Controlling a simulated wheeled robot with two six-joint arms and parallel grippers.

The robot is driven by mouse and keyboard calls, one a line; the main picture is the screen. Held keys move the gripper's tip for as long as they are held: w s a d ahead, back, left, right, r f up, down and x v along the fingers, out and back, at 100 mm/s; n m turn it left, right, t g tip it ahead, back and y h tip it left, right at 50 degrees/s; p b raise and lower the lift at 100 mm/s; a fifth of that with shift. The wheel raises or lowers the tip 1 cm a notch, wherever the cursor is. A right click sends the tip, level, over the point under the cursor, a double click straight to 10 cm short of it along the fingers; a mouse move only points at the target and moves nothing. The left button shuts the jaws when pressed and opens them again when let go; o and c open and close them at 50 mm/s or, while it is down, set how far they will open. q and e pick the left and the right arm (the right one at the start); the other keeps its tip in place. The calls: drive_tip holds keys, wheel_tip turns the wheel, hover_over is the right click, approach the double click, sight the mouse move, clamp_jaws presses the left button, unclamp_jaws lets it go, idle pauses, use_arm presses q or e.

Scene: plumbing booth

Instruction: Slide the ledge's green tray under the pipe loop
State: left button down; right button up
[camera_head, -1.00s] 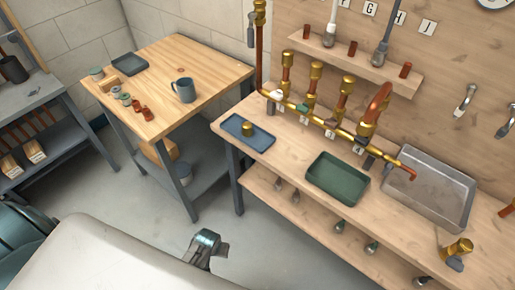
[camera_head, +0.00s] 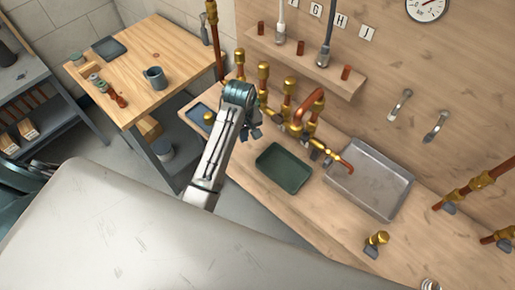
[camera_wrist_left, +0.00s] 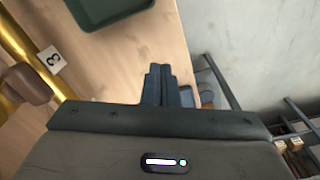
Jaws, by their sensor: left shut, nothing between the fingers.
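The green tray (camera_head: 283,168) lies on the wooden ledge (camera_head: 322,208), in front of the brass and copper pipework. Part of it also shows at the top of the left wrist view (camera_wrist_left: 115,18). The copper pipe loop (camera_head: 309,104) curves up from brass fittings behind the tray. My left gripper (camera_head: 254,133) hangs over the ledge, to the left of the tray and apart from it. In the left wrist view its fingers (camera_wrist_left: 164,76) are together with nothing between them. My right gripper is not in view.
A grey metal tray (camera_head: 372,178) stands right of the green one. A blue tray (camera_head: 198,111) with a brass fitting (camera_head: 209,118) is partly behind my arm. Brass pipe (camera_wrist_left: 18,48) with a "3" label (camera_wrist_left: 51,59) runs along the back. A wooden table (camera_head: 150,75) stands at left.

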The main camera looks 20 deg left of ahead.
use_arm(q)
drive_tip(key=w+d+r+n, duration=0.1)
drive_tip(key=w+d+r, duration=0.1)
drive_tip(key=w, duration=0.2)
drive_tip(key=f+p, duration=0.1)
drive_tip(key=f, duration=0.2)
drive_tip(key=f+p, duration=0.1)
drive_tip(key=f, duration=0.3)
drive_tip(key=f+p, duration=0.1)
drive_tip(key=f, duration=0.2)
drive_tip(key=shift+s+a+f, duration=0.15)
drive_tip(key=shift+s+a, duration=0.05)
drive_tip(key=shift+s, duration=0.05)
drive_tip(key=shift+s+d+p, duration=0.75)
drive_tip(key=shift+d+p, duration=0.2)
drive_tip(key=shift+p, duration=0.1)
drive_tip(key=shift+s+d+p, duration=0.3)
drive_tip(key=shift+s+d, duration=0.2)
drive_tip(key=shift+d, duration=0.15)
drive_tip(key=shift+w+a, duration=0.1)
